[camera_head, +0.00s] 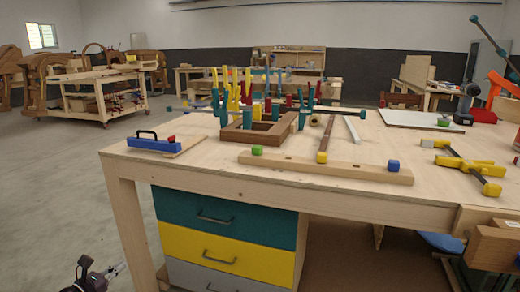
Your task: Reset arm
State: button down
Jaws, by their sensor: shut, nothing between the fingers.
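My gripper (85,263), dark and small, shows at the bottom left edge of the head view. It is low over the grey floor, left of the workbench and apart from it. It looks shut and empty, and the frame cuts off part of my arm there. The wooden workbench (210,174) stands to its right, with a teal, a yellow and a grey drawer (215,248) under the top.
On the bench lie a blue-based tool with a black handle (152,143), a wooden frame with several coloured clamps (250,133), a long wooden bar (325,168) and yellow clamps (470,167). Open floor (50,190) lies left of the bench.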

jog(key=w+d+r+m+g+h+p, duration=0.15)
jog(key=w+d+m+g+p, duration=0.3)
jog(key=d, duration=0.75)
jog(key=w+d+r+m+g+p, duration=0.25)
jog(key=d+m+p, duration=0.35)
jog(key=d, duration=0.5)
jog(key=w+d+r+m+g+p, duration=0.35)
jog(key=d+p, duration=0.35)
jog(key=d, duration=0.5)
jog(key=s+d+r+m+g+y+p, duration=0.1)
jog(key=s+d+r+m+y+p, duration=0.1)
jog(key=d, duration=0.6)
jog(key=s+d+r+m+g+y+p, duration=0.2)
jog(key=s+d+r+m+p, duration=0.2)
jog(key=d+r+m+p, duration=0.3)
jog(key=s+d+r+m+g+y+p, duration=0.2)
jog(key=s+d+r+m+y+p, duration=0.1)
jog(key=d+m+p, duration=0.4)
jog(key=d+r+p, duration=0.1)
jog(key=d+p, duration=0.1)
jog(key=p, duration=0.1)
jog(key=shift+s+r+m, duration=0.15)
jog(key=shift+s+m, duration=0.25)
jog(key=shift+g, duration=0.25)
